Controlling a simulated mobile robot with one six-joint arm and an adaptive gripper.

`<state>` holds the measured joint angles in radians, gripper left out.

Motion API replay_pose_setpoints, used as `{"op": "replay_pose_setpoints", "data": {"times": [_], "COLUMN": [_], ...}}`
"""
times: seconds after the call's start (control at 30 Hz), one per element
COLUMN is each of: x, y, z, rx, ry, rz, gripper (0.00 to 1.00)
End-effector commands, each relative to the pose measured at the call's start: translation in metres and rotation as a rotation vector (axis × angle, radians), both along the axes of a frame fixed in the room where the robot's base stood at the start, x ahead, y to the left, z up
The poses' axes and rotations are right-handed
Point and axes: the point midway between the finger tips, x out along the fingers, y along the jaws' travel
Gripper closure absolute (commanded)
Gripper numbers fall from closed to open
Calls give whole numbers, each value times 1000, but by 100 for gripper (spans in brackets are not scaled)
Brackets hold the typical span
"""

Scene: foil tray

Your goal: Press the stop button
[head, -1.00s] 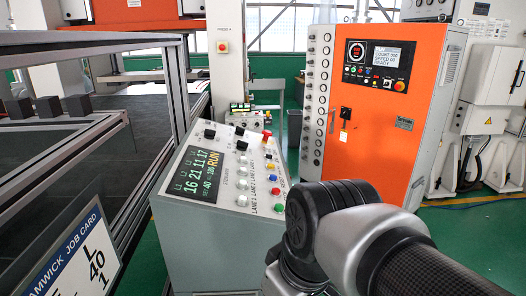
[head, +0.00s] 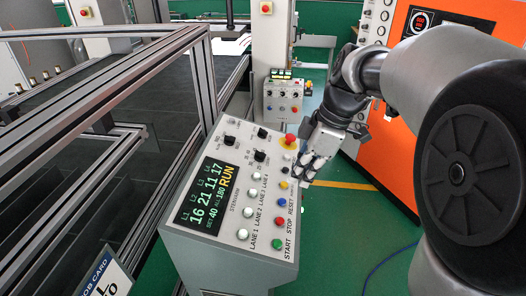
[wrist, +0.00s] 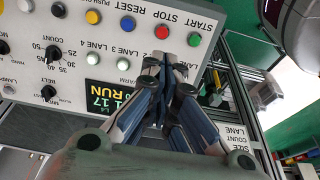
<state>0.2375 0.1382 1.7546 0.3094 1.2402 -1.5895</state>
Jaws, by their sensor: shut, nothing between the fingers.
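The stop button is the red one (head: 280,220) labelled STOP on the sloped console panel (head: 236,146), between the green START button (head: 278,244) and the blue RESET button (head: 281,202). In the wrist view the red stop button (wrist: 162,32) shows uncovered just above my fingertips. My gripper (head: 303,181) is shut and empty, over the panel's right edge near the yellow button (head: 284,184). Its fingertips (wrist: 167,63) point toward the panel in the wrist view; I cannot tell how far they are from its surface.
A red mushroom knob (head: 289,140) stands at the panel's top right. White lane buttons (head: 242,234) and black dials (head: 260,156) share the panel. A metal frame (head: 205,85) stands to the left and an orange cabinet (head: 395,165) behind my arm. Green floor is open at right.

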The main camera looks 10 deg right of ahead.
Motion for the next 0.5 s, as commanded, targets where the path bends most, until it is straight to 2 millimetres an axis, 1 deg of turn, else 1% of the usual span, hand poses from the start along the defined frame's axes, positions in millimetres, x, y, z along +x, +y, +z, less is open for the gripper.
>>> {"op": "replay_pose_setpoints", "data": {"times": [0.37,0.5], "x": [1,2], "y": [0,3], "z": [-1,-11], "rx": [1,1], "ry": [0,1], "rz": [5,6], "gripper": [100,100]}}
